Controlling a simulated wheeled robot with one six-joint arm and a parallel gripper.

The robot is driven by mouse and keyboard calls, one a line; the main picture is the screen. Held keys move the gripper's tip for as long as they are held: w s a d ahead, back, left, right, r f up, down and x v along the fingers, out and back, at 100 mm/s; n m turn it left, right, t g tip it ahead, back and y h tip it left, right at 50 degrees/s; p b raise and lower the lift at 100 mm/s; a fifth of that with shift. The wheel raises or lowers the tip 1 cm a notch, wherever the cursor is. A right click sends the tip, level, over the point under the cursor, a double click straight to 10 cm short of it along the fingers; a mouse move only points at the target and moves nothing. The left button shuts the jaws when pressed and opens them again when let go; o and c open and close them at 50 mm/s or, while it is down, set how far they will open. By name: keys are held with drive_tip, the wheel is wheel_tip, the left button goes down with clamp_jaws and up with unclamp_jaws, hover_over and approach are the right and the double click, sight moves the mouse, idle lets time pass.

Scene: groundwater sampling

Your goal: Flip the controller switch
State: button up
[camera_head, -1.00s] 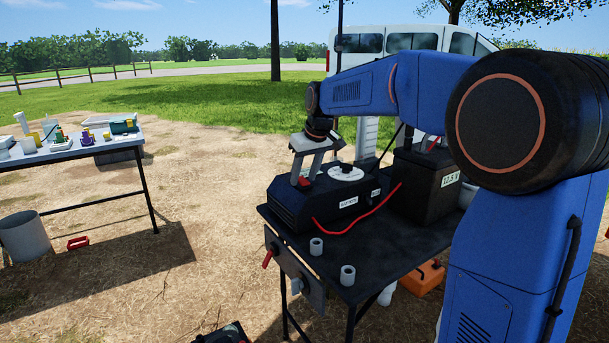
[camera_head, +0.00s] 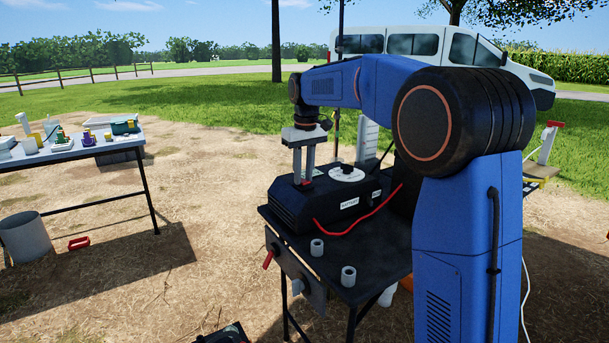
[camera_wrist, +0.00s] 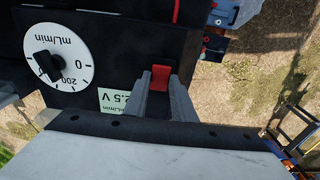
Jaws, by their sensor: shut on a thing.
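The controller (camera_head: 330,214) is a black box on the dark table, with a round white dial (camera_head: 347,174) on top. The dial also shows in the wrist view (camera_wrist: 72,42), marked in mL/min with a black knob. A red switch (camera_wrist: 160,77) stands on the black surface right of the dial in the wrist view. My gripper (camera_wrist: 162,88) has its two grey fingers pointing down, one on each side of the red switch, and is shut on it. In the head view, my gripper (camera_head: 303,180) is upright over the controller's left part, and the switch is mostly hidden by the fingers.
A red cable (camera_head: 360,222) runs along the controller's front. Two small grey cups (camera_head: 317,247) stand near the table's front edge. A red-handled lever (camera_head: 268,259) is on a panel at the front. A second table (camera_head: 75,150) with equipment stands at the left. A white van is behind.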

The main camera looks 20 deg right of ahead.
sight(303, 180)
drive_tip(key=shift+w+g, duration=0.15)
drive_tip(key=shift+g, duration=0.25)
drive_tip(key=o, duration=1.1)
drive_tip(key=shift+c, duration=0.2)
wheel_tip(303, 180, up, 17)
drive_tip(key=shift+r, duration=0.2)
